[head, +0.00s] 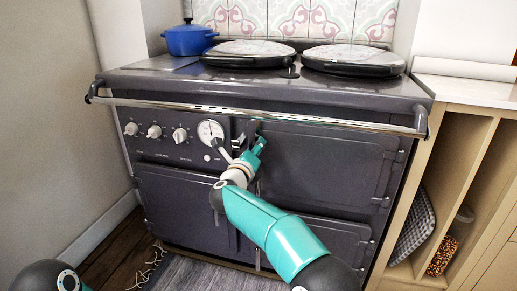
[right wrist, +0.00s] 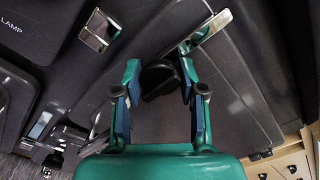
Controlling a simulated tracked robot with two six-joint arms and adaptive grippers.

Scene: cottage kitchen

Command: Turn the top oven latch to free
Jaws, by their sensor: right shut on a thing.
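The range cooker's top oven door (head: 320,165) is closed, at the upper right of its dark grey front. The top oven latch is a black knob (right wrist: 158,80) beside a chrome plate (right wrist: 208,28) in the right wrist view. My left gripper is out of view; only part of my left arm shows at the bottom left.
A chrome rail (head: 260,115) runs across the cooker front above the gripper. A white gauge (head: 210,131) and several knobs sit to the left. A blue pot (head: 189,40) stands on top. Wooden shelving (head: 455,150) adjoins the right side.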

